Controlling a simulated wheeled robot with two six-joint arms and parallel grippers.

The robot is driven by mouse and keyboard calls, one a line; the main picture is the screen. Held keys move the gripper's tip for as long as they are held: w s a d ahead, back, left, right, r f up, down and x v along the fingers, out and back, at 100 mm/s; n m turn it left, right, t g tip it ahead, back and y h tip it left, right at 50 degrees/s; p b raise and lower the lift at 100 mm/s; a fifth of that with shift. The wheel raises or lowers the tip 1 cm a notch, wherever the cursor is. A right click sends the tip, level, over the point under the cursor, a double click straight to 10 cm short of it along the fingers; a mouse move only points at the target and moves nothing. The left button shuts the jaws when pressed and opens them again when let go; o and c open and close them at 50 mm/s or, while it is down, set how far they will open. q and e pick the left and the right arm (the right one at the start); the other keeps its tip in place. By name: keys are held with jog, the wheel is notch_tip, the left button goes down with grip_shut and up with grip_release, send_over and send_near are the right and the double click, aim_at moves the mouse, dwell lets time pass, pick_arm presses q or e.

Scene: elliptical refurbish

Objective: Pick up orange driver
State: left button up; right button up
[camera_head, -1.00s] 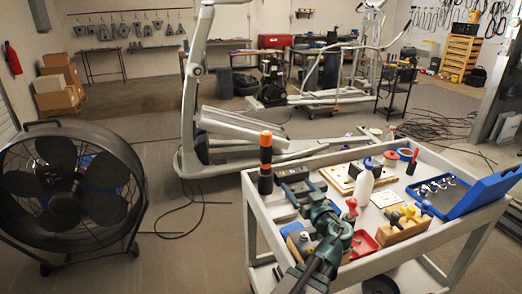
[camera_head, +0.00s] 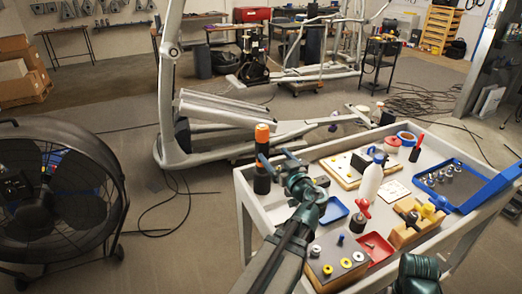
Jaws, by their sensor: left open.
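The orange driver (camera_head: 262,141) stands upright at the cart's left rear corner, with an orange and black upper part and a black lower part. My left gripper (camera_head: 276,159) is open beside it, with its blue fingers pointing away from me. One finger overlaps the driver's middle in the picture and hides a little of it; I cannot tell whether they touch. A teal part of my right arm (camera_head: 415,272) shows at the bottom edge; its fingers cannot be made out.
The grey cart (camera_head: 460,229) carries a white bottle (camera_head: 371,183), a blue case (camera_head: 484,200), a red tray (camera_head: 378,251) and wooden blocks. A black fan (camera_head: 60,200) stands at the left. An exercise machine (camera_head: 168,90) stands behind the cart.

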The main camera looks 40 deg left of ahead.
aim_at(259, 138)
pick_arm(q)
jog(key=x, duration=1.3)
jog(key=shift+f, duration=0.2)
jog(key=shift+d, duration=0.1)
grip_shut()
